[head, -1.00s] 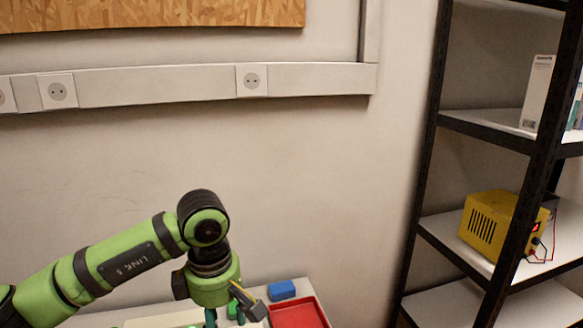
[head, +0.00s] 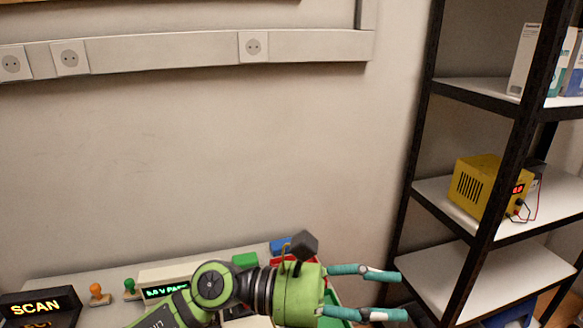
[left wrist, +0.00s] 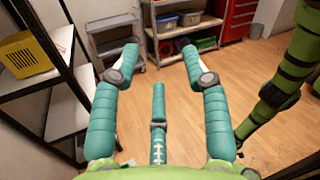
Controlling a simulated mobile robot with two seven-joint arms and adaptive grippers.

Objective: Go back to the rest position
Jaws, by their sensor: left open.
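My left gripper (head: 398,295) is raised above the right end of the white table, its teal fingers pointing right towards the shelf. It is open, with nothing between the fingers. In the left wrist view its fingers (left wrist: 160,45) are spread wide, with open wooden floor beyond them. A green and black arm of mine shows at the right of that view. My right gripper cannot be made out in either view.
A black-framed shelf (head: 473,268) stands at the right with a yellow power supply (head: 478,184). On the table (head: 110,275) are a SCAN sign (head: 38,308), orange (head: 97,293) and green (head: 130,288) stamps, a display box and a blue block (head: 280,245). The floor (left wrist: 240,75) is clear.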

